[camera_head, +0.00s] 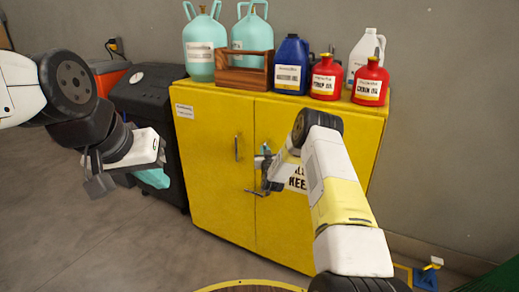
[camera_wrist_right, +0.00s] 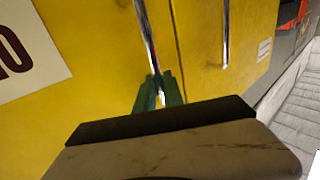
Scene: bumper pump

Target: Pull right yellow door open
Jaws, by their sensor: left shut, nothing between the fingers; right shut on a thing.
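The yellow cabinet's right door (camera_head: 290,235) looks shut, flush with the left door (camera_head: 210,150). My right gripper (camera_head: 265,160) is at the right door's handle, near the seam between the doors. In the right wrist view, its green fingertips (camera_wrist_right: 159,92) are shut on the right door's metal handle (camera_wrist_right: 147,35). My arm hides part of the right door and its label.
The left door has its own handle (camera_head: 236,147). On the cabinet top stand teal gas cylinders (camera_head: 200,45), a wooden carrier (camera_head: 245,72), a blue jug (camera_head: 291,65), red cans (camera_head: 371,82) and a white jug (camera_head: 365,50). A dark bin (camera_head: 150,95) stands left. Floor in front looks mostly clear.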

